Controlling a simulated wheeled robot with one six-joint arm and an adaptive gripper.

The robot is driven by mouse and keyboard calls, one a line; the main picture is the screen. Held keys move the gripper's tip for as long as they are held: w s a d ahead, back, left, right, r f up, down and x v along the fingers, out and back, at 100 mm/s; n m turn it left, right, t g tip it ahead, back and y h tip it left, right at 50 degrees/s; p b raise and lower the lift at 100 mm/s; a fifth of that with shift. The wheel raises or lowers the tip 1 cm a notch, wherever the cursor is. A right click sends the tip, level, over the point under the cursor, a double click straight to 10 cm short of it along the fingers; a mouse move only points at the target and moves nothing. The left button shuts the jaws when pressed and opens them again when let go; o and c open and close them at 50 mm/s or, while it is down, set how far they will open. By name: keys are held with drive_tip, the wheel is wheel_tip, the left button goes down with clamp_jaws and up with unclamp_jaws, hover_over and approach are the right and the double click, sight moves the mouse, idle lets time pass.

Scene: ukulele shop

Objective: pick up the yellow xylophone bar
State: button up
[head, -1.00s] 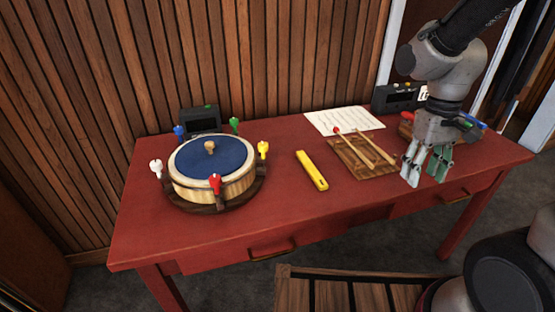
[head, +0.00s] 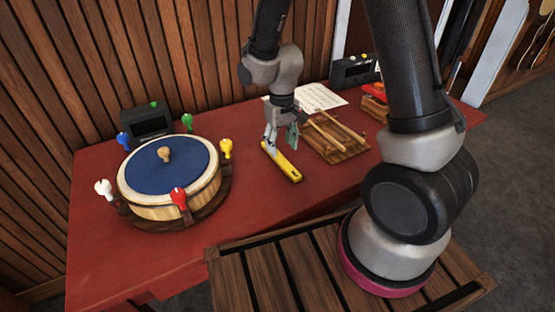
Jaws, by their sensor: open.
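The yellow xylophone bar (head: 284,165) lies flat on the red table, between the blue-topped drum and the wooden board with sticks. My gripper (head: 281,143) points down over the far end of the bar, with its fingers apart. The fingertips are close to the bar's far end; I cannot tell whether they touch it or straddle it. The bar's near end is in plain sight.
The round drum (head: 168,172) with coloured pegs stands to the left. The slatted board with sticks (head: 336,138) lies close on the right. A paper sheet (head: 318,97) and dark boxes (head: 147,123) are at the back. Red tabletop (head: 250,206) in front of the bar is clear.

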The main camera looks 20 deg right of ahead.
sight(280, 158)
drive_tip(key=f, duration=0.4)
drive_tip(key=shift+a+f, duration=0.2)
drive_tip(key=shift+f, duration=0.15)
drive_tip(key=shift+c, duration=0.4)
drive_tip(key=c, duration=1.1)
drive_tip(key=shift+o, duration=0.2)
